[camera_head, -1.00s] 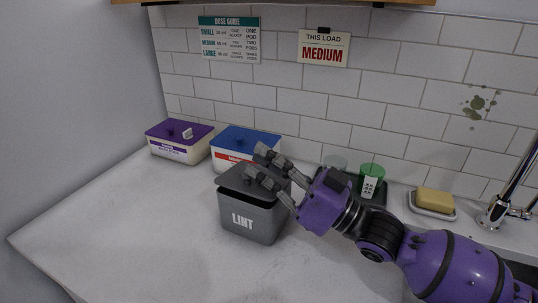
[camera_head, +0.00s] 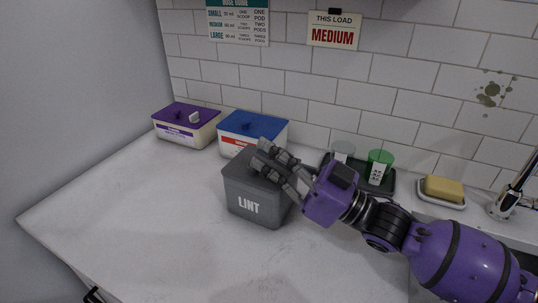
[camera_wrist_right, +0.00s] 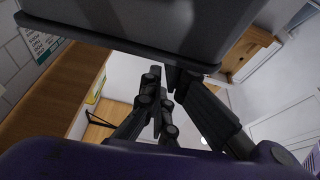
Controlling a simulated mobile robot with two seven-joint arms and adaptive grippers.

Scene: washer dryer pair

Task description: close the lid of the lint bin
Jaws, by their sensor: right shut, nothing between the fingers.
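The grey lint bin (camera_head: 255,206), marked LINT, stands on the white counter in the head view. Its dark grey lid (camera_head: 238,168) sits down on the rim, with no clear gap along the visible front edge; my gripper hides its right part. My right gripper (camera_head: 265,155) is shut and empty, its fingers lying over the lid's right side, apparently touching or just above it. In the right wrist view a large grey body with a dark rim, apparently the bin (camera_wrist_right: 160,22), fills the top, close to the fingers (camera_wrist_right: 160,85). My left gripper is out of view.
A purple-lidded box (camera_head: 185,136) and a blue-lidded box (camera_head: 277,134) stand behind the bin. A dark tray with a clear cup and a green cup (camera_head: 379,166) is behind my wrist. A soap dish (camera_head: 442,190) lies right. The counter (camera_head: 140,215) left of the bin is clear.

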